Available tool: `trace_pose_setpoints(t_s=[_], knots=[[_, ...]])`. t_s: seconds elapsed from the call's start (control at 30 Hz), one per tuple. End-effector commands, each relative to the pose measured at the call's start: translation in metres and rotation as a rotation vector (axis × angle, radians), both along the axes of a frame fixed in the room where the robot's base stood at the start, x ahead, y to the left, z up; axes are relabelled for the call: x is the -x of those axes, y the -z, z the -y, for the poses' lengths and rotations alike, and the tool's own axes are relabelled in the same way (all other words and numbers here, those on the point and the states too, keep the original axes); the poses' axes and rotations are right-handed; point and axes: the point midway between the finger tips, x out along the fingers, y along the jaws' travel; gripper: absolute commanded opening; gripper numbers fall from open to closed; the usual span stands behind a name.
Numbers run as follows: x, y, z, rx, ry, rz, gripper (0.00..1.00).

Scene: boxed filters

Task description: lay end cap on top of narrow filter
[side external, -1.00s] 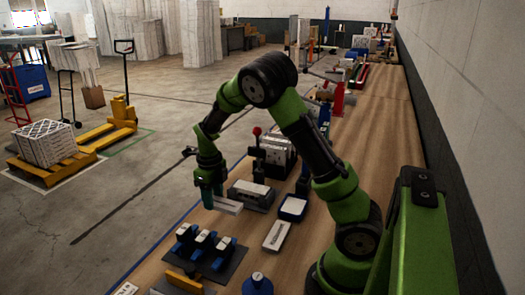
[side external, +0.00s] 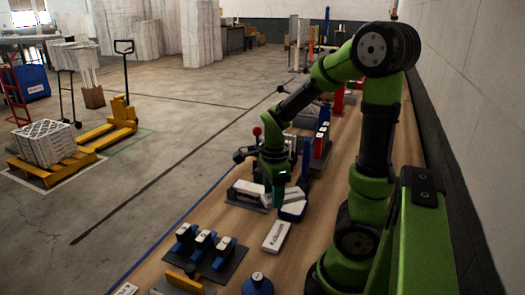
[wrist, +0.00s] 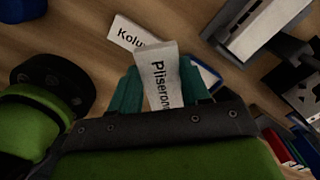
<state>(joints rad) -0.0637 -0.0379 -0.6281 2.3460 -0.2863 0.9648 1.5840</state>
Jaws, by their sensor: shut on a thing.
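My gripper (side external: 278,197) is low over the bench beside a blue-rimmed tray (side external: 291,214). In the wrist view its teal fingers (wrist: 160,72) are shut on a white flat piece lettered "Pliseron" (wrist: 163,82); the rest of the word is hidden. I cannot tell from the lettering whether this is the end cap. A second white piece lettered "Kolu" (wrist: 132,33) lies flat on the bench, and also shows in the side view (side external: 276,236). The tray is partly behind the held piece, so contact between them is unclear. I cannot pick out the narrow filter with certainty.
A grey holder with a white piece (side external: 247,190) stands just left of my gripper. Bare wood lies right of the "Kolu" piece.

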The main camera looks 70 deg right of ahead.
Motion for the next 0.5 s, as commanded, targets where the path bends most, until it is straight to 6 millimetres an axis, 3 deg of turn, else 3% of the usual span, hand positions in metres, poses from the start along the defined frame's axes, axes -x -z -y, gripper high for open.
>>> trace_pose_setpoints(t_s=[0.17,0.5], knots=[[-0.020,0.002,0.014,0.003,-0.019,-0.005,0.14],[-0.093,0.011,0.061,0.003,-0.016,-0.003,0.14]])
